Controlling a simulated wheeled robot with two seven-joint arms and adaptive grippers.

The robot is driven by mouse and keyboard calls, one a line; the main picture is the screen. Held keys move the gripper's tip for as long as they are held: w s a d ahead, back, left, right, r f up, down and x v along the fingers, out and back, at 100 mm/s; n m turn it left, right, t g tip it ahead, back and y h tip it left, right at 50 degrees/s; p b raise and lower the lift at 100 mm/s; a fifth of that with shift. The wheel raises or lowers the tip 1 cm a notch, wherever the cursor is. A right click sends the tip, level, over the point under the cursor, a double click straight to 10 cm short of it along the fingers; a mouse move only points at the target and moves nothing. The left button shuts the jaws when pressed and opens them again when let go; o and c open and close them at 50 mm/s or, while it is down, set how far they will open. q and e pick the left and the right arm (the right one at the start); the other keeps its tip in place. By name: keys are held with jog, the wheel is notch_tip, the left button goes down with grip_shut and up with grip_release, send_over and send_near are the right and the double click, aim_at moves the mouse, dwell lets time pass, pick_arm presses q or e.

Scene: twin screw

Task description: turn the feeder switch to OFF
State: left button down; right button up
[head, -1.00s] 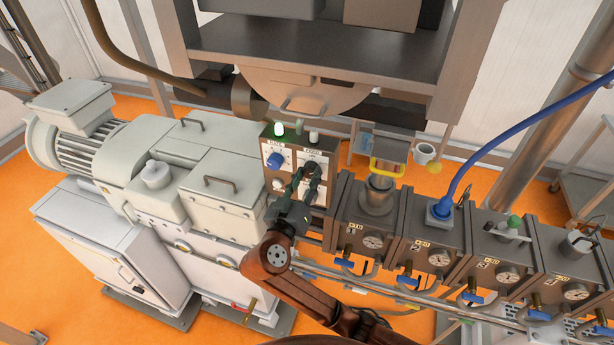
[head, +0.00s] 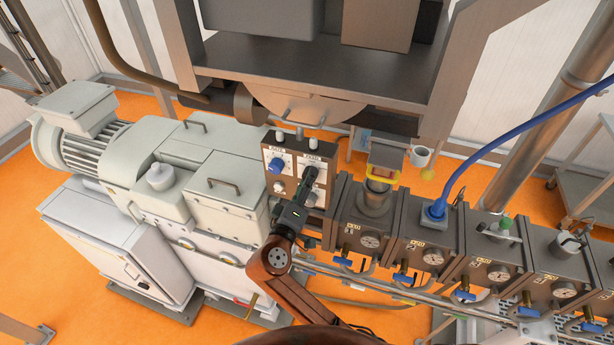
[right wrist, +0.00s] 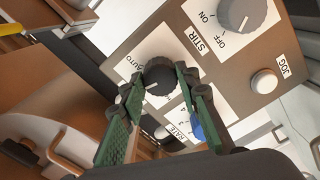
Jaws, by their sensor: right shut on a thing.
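The control panel (head: 266,202) stands between the pale machine and the row of dark blocks in the head view. The feeder switch is a black round knob (right wrist: 160,78) beside an AUTO label in the right wrist view, with a pale pointer mark at its lower left edge. Its other position labels are hidden or too small to read. My right gripper (head: 311,178) reaches the panel's upper right; its two green fingers (right wrist: 158,84) are shut around the knob. My left gripper is not in view.
A blue knob (head: 276,166) sits left of the gripped switch. A grey STIR knob (right wrist: 247,12) and a white JOG button (right wrist: 264,81) are close by on the panel. Dark blocks with gauges (head: 370,241) stand close on the right, under a blue hose (head: 490,153).

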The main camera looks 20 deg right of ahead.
jog(key=shift+n+p, duration=0.9)
jog(key=shift+n, duration=0.5)
jog(key=o, duration=1.2)
jog(key=shift+c, duration=0.2)
